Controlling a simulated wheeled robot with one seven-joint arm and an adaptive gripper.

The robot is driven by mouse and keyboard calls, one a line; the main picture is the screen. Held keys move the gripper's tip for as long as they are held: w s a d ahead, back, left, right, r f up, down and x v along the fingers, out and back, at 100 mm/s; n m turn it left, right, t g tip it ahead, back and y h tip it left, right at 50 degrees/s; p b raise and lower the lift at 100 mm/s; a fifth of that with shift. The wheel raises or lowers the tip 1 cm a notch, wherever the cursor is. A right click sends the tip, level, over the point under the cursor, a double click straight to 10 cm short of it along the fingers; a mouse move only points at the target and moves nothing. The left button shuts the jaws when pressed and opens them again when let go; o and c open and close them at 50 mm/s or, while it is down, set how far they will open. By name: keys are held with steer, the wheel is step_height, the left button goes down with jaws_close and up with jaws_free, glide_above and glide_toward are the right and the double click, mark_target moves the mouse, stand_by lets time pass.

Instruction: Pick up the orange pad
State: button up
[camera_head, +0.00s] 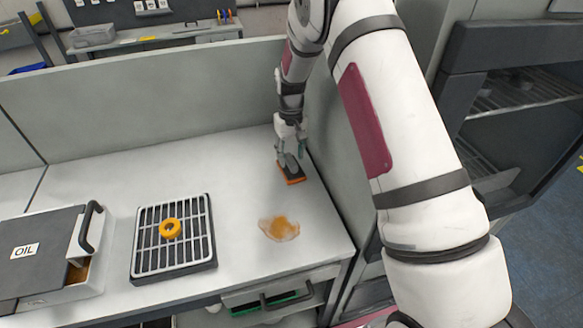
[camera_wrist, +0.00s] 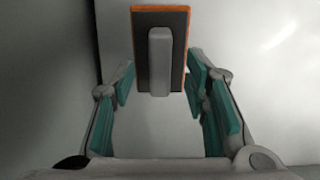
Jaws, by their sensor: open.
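The orange pad (camera_head: 293,180) lies on the white counter near the back right corner, by the right panel. In the wrist view the pad (camera_wrist: 141,73) shows a dark top, an orange rim and a raised light grey handle (camera_wrist: 160,60). My gripper (camera_head: 290,152) is just above the pad and points down; its fingers hide part of the pad in the head view. In the wrist view my gripper (camera_wrist: 160,85) is open, with teal finger pads to the left and right of the pad's near end. There are gaps between the fingers and the handle.
An orange-brown stain (camera_head: 279,228) is on the counter in front of the pad. A black rack (camera_head: 205,262) with a yellow ring (camera_head: 170,229) stands left of it. A box marked OIL (camera_head: 50,236) is at far left. Panels (camera_head: 150,100) close the back and right.

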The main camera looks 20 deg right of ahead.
steer(key=shift+f, duration=1.35)
steer(key=shift+c, duration=0.6)
jaws_close()
steer(key=shift+r, duration=0.1)
steer(key=shift+r, duration=0.85)
steer(key=shift+s+a+r+b, duration=0.15)
steer(key=shift+r+b, duration=0.05)
steer(key=shift+r, duration=0.25)
steer(key=shift+s+a+r+b, duration=0.1)
steer(key=shift+s+r+b, duration=0.1)
steer(key=shift+r, duration=0.25)
steer(key=s+a+r, duration=0.1)
steer(key=s+a, duration=0.7)
steer(key=s, duration=0.4)
steer(key=shift+s+a+r, duration=0.2)
steer(key=shift+s, duration=0.1)
